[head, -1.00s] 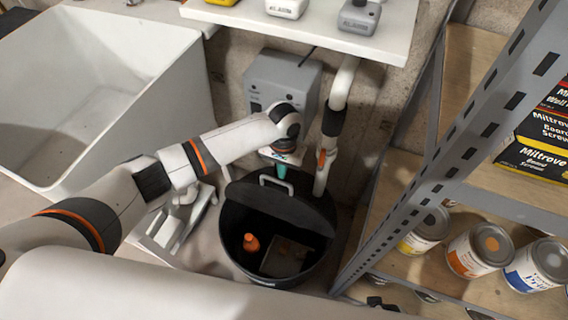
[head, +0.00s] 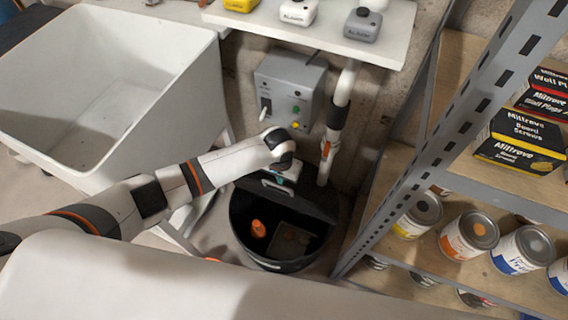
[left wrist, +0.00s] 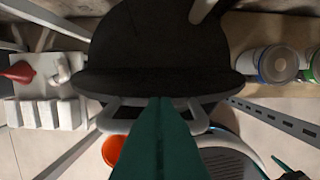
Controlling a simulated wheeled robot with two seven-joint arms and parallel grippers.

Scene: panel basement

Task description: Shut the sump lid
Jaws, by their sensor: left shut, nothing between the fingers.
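The black sump (head: 240,232) is a round tub on the floor in the head view, its front part open. Its black lid (head: 315,204) stands raised and tilted over the rear part, with a grey handle (head: 279,189) at its front edge. In the left wrist view the lid (left wrist: 155,40) fills the upper middle, and the handle (left wrist: 125,113) shows below its edge. My left gripper (head: 279,180) is shut and empty, right by the handle; its teal fingers (left wrist: 160,105) overlap the handle in the wrist view. I cannot tell whether they touch. My right gripper is out of view.
An orange float (head: 258,229) sits inside the sump. A grey control box (head: 290,85) and a white pipe (head: 336,120) are behind it. A white sink (head: 120,90) stands left. A metal shelf (head: 425,165) with paint cans (head: 470,235) closes in the right side.

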